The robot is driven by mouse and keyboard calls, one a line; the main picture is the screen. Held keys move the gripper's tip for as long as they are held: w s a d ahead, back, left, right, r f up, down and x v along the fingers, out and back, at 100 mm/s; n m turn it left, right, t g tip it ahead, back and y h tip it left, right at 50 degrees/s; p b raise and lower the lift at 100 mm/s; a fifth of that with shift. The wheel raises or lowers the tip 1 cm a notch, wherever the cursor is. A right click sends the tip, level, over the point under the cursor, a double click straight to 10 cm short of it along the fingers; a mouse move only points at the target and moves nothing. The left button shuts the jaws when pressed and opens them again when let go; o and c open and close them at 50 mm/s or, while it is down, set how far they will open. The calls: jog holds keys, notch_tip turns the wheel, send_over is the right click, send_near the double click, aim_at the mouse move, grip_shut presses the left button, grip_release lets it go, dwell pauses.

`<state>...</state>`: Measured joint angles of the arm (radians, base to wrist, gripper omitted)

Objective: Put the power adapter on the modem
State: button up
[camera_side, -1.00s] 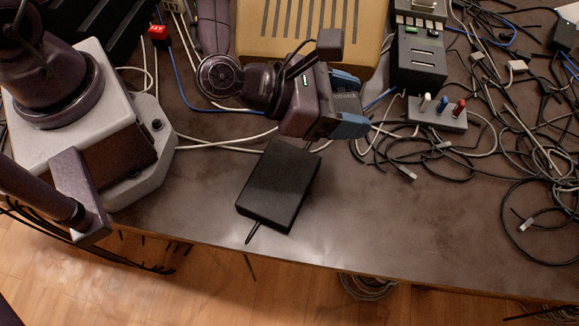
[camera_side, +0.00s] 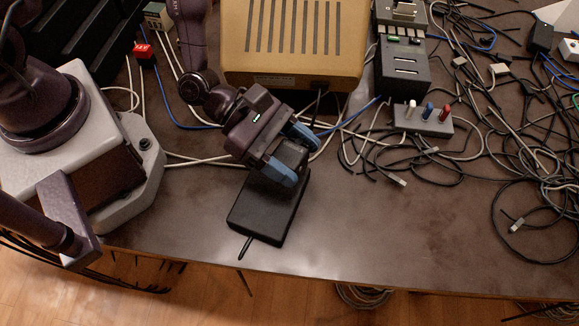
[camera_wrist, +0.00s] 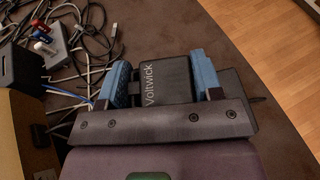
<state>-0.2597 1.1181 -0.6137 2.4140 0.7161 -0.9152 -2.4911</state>
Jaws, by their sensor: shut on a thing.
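My gripper (camera_side: 290,153) has blue fingers shut on a black block, the power adapter (camera_side: 292,152). In the wrist view the adapter (camera_wrist: 163,77) sits between both fingers, with "Voltwick" printed on its face. A flat black box, which appears to be the modem (camera_side: 262,214), lies on the table near its front edge, with a short black rod or cable at its front. My gripper and the adapter are over the back part of this box. I cannot tell whether the adapter touches it. In the wrist view part of the box (camera_wrist: 236,83) shows behind the fingers.
A tan slotted case (camera_side: 290,75) stands behind my gripper. A dark device (camera_side: 402,68) and a grey switch block (camera_side: 423,120) stand to its right. Tangled cables (camera_side: 490,150) cover the right side. The table's front right is clear.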

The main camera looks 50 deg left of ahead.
aim_at(292, 167)
jog(key=shift+f, duration=1.75)
jog(key=shift+f, duration=0.2)
jog(key=o, duration=1)
jog(key=shift+r, duration=0.1)
jog(key=shift+a+r, duration=0.15)
jog(key=shift+v, duration=3.6)
jog(key=shift+s, duration=0.1)
